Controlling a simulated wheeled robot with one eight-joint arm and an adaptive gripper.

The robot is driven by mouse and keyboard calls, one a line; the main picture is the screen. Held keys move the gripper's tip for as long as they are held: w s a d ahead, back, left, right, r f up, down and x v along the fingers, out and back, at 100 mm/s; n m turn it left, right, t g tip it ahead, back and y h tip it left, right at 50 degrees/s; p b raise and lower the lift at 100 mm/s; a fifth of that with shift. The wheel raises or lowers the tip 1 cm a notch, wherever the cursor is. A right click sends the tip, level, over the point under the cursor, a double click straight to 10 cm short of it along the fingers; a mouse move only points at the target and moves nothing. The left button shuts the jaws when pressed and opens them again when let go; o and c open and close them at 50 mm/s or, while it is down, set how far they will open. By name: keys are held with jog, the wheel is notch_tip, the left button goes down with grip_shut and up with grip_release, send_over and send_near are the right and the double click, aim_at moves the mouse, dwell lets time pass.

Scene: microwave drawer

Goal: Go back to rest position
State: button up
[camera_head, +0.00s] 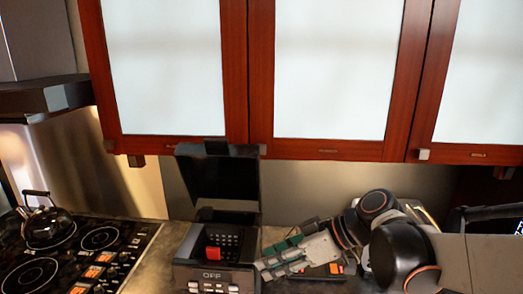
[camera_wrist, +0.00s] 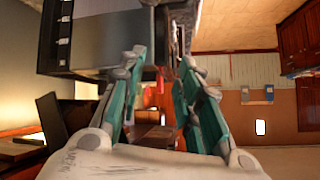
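My gripper (camera_head: 271,259) is in the lower middle of the head view, pointing left, with teal and grey fingers. In the wrist view my gripper (camera_wrist: 160,75) has its two fingers spread apart with nothing held between them. A black box-like appliance (camera_head: 215,277) marked "OFF" stands on the counter just left of the gripper. Its lid (camera_head: 217,177) is raised. I cannot tell whether the fingers touch the appliance.
A stove (camera_head: 85,262) with a kettle (camera_head: 48,222) is at the left. Red-framed cabinets (camera_head: 260,80) with pale panels hang above the counter. A dark object with orange parts (camera_head: 338,268) lies partly hidden beside my gripper. The wrist view shows a dark appliance edge (camera_wrist: 90,55) close by.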

jog(key=s+d+f+m+t+h+b, duration=0.2)
jog(key=s+d+f+m+h+b, duration=0.3)
jog(key=d, duration=0.3)
jog(key=s+d+f+m+t+h+b, duration=0.2)
jog(key=s+d+f+m+h+b, duration=0.3)
jog(key=d+f+m+b, duration=0.1)
jog(key=d+f+m, duration=0.1)
jog(key=d+f, duration=0.1)
jog(key=d, duration=0.1)
jog(key=shift+s+f+t, duration=0.2)
jog(key=shift+s+t, duration=0.1)
jog(key=shift+t, duration=0.1)
